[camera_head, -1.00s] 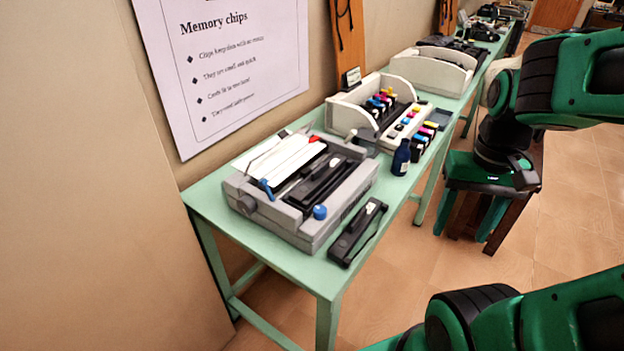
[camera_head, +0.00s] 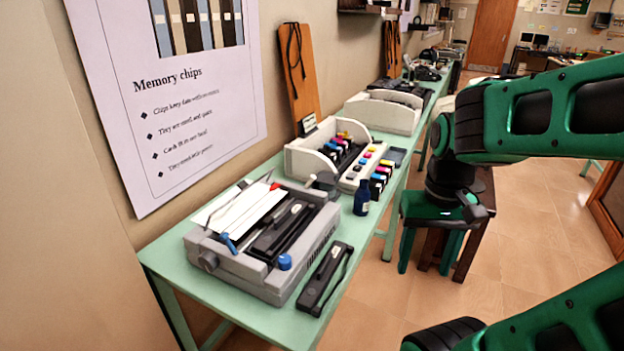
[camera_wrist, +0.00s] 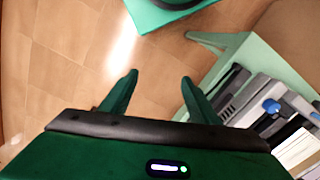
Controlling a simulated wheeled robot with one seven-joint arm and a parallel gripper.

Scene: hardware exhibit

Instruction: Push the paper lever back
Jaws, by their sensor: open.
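A grey printer (camera_head: 268,270) with an open top lies on the near end of the green table. A small blue lever (camera_head: 228,243) rises at its left and a red piece (camera_head: 275,186) sits at its back. A blue knob (camera_head: 285,261) is at its front right corner. I cannot tell for sure which is the paper lever. My gripper (camera_head: 426,268) points down, open and empty, off the table's right side, apart from the printer. In the wrist view the open fingers (camera_wrist: 158,77) are over the floor; the printer (camera_wrist: 258,96) is at the right, partly cut off.
The green table (camera_head: 165,262) runs along the wall. A black hole punch-like tool (camera_head: 325,278) lies right of the printer. A blue bottle (camera_head: 361,197) and a white holder with ink cartridges (camera_head: 308,166) stand behind. A brown stool (camera_head: 474,235) is behind my gripper.

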